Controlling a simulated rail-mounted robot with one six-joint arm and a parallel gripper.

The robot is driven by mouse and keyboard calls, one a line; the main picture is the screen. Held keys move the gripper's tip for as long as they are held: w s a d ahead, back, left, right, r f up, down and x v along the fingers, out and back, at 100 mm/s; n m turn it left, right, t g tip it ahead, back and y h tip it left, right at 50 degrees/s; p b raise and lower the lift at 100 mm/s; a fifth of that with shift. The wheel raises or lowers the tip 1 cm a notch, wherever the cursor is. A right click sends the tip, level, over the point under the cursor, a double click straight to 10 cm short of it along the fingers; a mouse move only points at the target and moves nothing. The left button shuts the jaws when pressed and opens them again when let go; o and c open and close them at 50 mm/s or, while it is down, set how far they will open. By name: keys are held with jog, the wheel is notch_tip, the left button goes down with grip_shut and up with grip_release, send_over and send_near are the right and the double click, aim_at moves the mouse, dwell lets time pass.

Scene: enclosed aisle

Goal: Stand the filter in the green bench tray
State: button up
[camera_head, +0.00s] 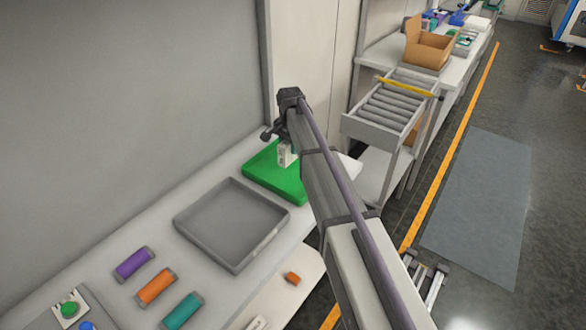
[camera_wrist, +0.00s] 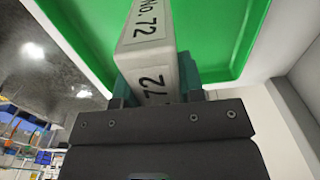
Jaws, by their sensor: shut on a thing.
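The filter (camera_head: 286,155) is a pale upright block over the green bench tray (camera_head: 262,170). In the wrist view the filter (camera_wrist: 145,45) carries printed "No. 72" labels on two faces. My gripper (camera_wrist: 155,90) is shut on it, with a dark teal finger on each side. In the head view my gripper (camera_head: 286,140) is above the tray, and my arm hides the tray's right side. The green tray (camera_wrist: 215,40) fills much of the wrist view behind the filter. I cannot tell whether the filter's lower end touches the tray floor.
An empty grey tray (camera_head: 231,222) lies in front of the green one. Purple (camera_head: 134,262), orange (camera_head: 156,286) and teal (camera_head: 182,310) cylinders lie nearer on the bench. A wall (camera_head: 130,90) runs behind. A roller stand (camera_head: 392,105) is beyond my arm.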

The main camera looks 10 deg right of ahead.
aim_at(291, 157)
notch_tip(291, 157, down, 5)
jog(key=b, duration=0.4)
jog(key=shift+f, duration=0.15)
jog(key=shift+r+p, duration=0.3)
jog(key=shift+p, duration=0.05)
jog(key=shift+c, duration=0.3)
jog(key=shift+f, duration=0.1)
jog(key=o, duration=0.6)
jog(key=shift+f, duration=0.15)
jog(key=o, duration=0.4)
